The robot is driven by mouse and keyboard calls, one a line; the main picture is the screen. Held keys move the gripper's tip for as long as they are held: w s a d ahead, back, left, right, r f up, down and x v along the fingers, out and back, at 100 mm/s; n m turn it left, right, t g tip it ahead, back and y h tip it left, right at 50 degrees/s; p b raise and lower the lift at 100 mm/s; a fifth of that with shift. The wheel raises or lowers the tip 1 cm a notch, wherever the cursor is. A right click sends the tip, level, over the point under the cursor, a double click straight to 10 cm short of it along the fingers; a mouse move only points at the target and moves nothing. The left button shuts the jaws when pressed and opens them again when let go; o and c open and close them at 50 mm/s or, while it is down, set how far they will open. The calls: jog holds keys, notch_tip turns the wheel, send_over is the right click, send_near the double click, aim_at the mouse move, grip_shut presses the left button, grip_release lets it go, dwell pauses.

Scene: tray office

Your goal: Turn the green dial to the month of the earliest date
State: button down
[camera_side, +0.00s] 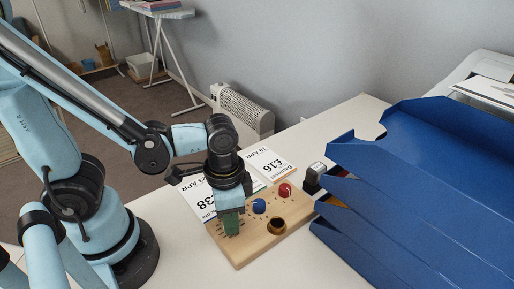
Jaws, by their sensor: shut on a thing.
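A wooden board (246,255) lies on the white table with a green dial (231,223) at its left. My gripper (230,212) points down over it and is shut on the green dial, covering much of it; the dial's pointer and marks cannot be read. A paper card (268,164) behind the board shows "£16" and an APR date. Another card (197,194), partly hidden by my gripper, shows "38" and an APR date. The day numbers are too small to read surely.
The board also bears a blue knob (259,206), a red knob (286,190) and a dark brass-rimmed round part (277,227). A small black-and-grey stamp-like object (313,178) stands beside blue stacked trays (420,190) at the right. The table front is clear.

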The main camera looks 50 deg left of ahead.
jog(key=shift+n, duration=0.9)
jog(key=c, duration=0.8)
grip_release()
jog(key=shift+r, duration=0.1)
notch_tip(320, 180, up, 12)
dwell(0.4)
